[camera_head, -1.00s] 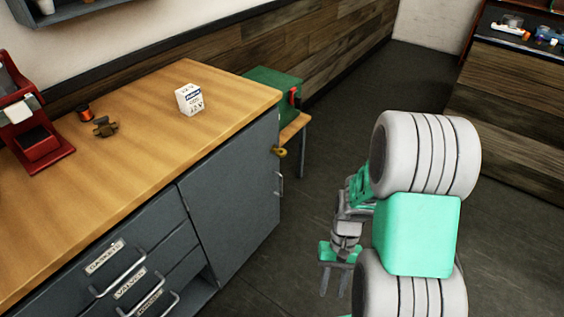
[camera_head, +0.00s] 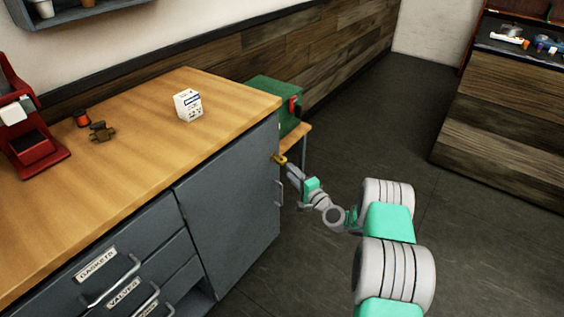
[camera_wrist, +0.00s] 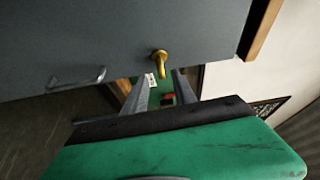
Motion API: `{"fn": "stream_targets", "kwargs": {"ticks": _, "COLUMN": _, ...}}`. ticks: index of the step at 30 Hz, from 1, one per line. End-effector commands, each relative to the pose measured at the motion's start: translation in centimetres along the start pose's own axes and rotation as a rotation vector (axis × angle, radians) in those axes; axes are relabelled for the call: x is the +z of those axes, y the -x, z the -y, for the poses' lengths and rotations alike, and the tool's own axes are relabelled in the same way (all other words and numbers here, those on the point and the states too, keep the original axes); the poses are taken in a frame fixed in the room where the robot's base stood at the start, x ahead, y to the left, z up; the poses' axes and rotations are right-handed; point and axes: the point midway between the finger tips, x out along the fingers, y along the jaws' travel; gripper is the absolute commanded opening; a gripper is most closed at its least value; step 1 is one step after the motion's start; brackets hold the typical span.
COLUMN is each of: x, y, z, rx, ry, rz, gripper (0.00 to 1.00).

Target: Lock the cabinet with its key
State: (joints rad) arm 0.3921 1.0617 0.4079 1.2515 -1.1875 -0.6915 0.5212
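The brass key (camera_head: 279,158) sticks out of the grey cabinet door (camera_head: 228,200) near the door's top right corner. The door looks closed, with its bar handle (camera_head: 279,193) below the key. In the wrist view the key (camera_wrist: 160,62) stands out from the door face (camera_wrist: 90,35), its bow toward my fingers. My gripper (camera_head: 290,169) is right in front of the key. In the wrist view my gripper (camera_wrist: 163,82) is open, with one finger to each side of the key's line and its tips just short of or beside the bow. Contact cannot be told.
The wooden countertop (camera_head: 150,150) above the cabinet carries a white box (camera_head: 188,105), small parts and a red machine (camera_head: 25,130). A green case (camera_head: 275,98) sits on a low bench behind the cabinet's right side. The floor (camera_head: 370,130) to the right is clear.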

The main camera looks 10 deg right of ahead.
Motion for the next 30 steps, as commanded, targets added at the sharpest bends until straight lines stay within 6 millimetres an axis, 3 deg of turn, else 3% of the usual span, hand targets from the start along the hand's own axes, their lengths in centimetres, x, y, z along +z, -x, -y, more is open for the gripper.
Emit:
{"fn": "stream_targets", "kwargs": {"ticks": 5, "x": -0.3, "y": -1.4, "z": 0.2, "rx": -0.007, "ry": -0.042, "rz": -0.010, "gripper": 0.33}}
{"fn": "stream_targets", "kwargs": {"ticks": 15, "x": -0.3, "y": -7.2, "z": 0.0, "rx": -0.003, "ry": -0.040, "rz": -0.011, "gripper": 0.33}}
{"fn": "stream_targets", "kwargs": {"ticks": 24, "x": -0.4, "y": -7.8, "z": 0.1, "rx": -0.002, "ry": -0.041, "rz": -0.012, "gripper": 0.33}}
{"fn": "stream_targets", "kwargs": {"ticks": 30, "x": -0.4, "y": -7.8, "z": 0.1, "rx": -0.002, "ry": -0.040, "rz": -0.012, "gripper": 0.16}}
